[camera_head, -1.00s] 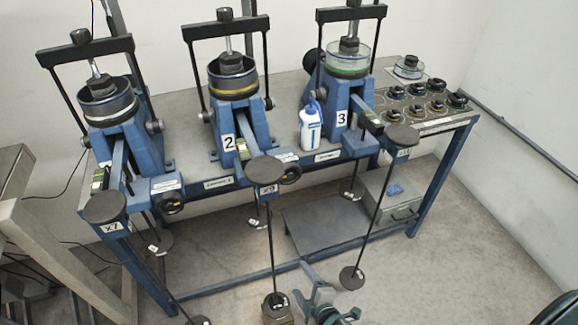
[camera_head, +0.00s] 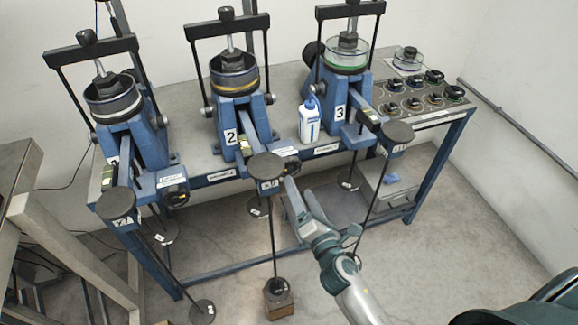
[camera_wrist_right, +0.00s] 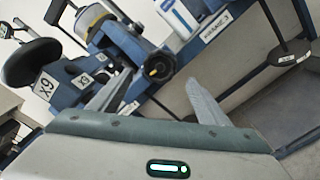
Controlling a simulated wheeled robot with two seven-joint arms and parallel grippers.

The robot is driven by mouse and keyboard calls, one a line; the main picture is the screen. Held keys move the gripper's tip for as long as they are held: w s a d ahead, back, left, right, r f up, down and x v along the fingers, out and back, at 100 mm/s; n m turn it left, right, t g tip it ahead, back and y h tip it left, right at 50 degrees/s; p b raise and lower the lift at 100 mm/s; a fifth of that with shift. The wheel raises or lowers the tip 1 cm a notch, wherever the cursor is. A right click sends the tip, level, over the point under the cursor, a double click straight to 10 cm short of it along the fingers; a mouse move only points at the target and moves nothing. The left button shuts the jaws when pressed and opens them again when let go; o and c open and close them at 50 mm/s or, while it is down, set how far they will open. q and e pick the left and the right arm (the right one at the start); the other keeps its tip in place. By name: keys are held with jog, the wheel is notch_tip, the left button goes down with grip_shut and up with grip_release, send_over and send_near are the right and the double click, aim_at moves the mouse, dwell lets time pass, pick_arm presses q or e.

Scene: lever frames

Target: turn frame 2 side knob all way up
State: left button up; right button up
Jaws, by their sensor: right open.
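Frame 2 (camera_head: 232,105) is the middle blue lever frame, marked with a "2" label. Its side knob (camera_head: 292,166) is a small black round knob on the right of the lever's front block, partly hidden in the head view. In the right wrist view the knob (camera_wrist_right: 158,68) shows clearly, black with a yellow mark. My right gripper (camera_head: 293,187) is open just below and in front of the knob. In the wrist view its two fingers (camera_wrist_right: 159,80) point at the knob, one to each side, with nothing between them. My left gripper is not in view.
A white bottle (camera_head: 310,122) stands on the bench between frame 2 and frame 3 (camera_head: 345,85). Frame 1 (camera_head: 125,125) is at the left.

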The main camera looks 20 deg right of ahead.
aim_at(290, 170)
jog(key=shift+w, duration=0.1)
jog(key=w, duration=0.9)
jog(key=shift+w+a, duration=0.15)
jog(key=shift+w, duration=0.25)
jog(key=shift+s, duration=0.15)
jog(key=c, duration=0.5)
jog(key=shift+f, duration=0.15)
jog(key=c, duration=0.8)
jog(key=shift+c, duration=0.3)
